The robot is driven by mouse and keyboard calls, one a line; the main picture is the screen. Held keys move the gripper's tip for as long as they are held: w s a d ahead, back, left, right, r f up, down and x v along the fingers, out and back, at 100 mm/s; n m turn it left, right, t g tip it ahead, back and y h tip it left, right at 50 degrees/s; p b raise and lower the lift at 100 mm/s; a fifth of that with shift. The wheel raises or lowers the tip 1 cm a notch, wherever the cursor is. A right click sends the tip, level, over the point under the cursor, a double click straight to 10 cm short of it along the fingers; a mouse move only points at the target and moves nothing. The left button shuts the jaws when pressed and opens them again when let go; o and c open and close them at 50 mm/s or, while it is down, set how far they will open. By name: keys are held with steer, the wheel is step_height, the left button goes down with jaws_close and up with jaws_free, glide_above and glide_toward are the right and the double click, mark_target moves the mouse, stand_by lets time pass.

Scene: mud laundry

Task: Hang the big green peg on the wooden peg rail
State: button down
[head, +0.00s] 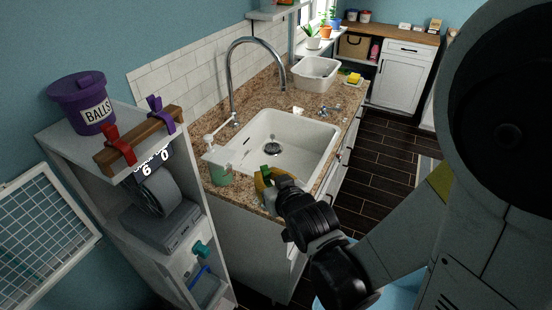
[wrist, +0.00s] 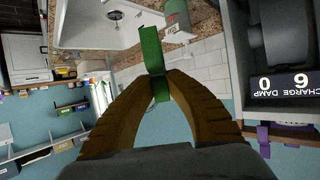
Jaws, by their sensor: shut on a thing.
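The big green peg (head: 265,170) is held by my gripper (head: 270,181) over the near edge of the granite counter. In the wrist view, my gripper's two yellow-brown fingers (wrist: 160,84) are shut on the peg (wrist: 151,50), which sticks out beyond the fingertips. The wooden peg rail (head: 160,132) is at the left on top of the grey shelf unit, apart from my gripper. A red peg (head: 117,144) and a purple peg (head: 160,114) are on the rail, with bare wood between them.
A purple "BALLS" bucket (head: 82,104) stands behind the rail on the shelf unit (head: 65,133). A white sink (head: 305,128) with a tall tap (head: 231,80) lies behind my gripper. A green-labelled soap bottle (head: 220,172) stands on the counter between my gripper and the shelf unit.

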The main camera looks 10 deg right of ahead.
steer(key=s+a+r+n+g+y+p, duration=0.1)
steer(key=s+a+r+n+y+p, duration=0.3)
steer(key=a+r+p, duration=0.45)
step_height(320, 180, up, 16)
steer(key=n+g+y+p, duration=0.3)
steer(key=n+y+p, duration=0.15)
steer(key=p, duration=0.25)
glide_above(143, 130)
steer(key=shift+r, duration=0.1)
steer(key=shift+a+f+b, duration=0.1)
steer(key=shift+f+b, duration=0.25)
steer(key=shift+b, duration=0.25)
step_height(143, 130, down, 4)
steer(key=b, duration=0.4)
steer(key=shift+f, duration=0.15)
steer(key=c, duration=1.4)
jaws_free()
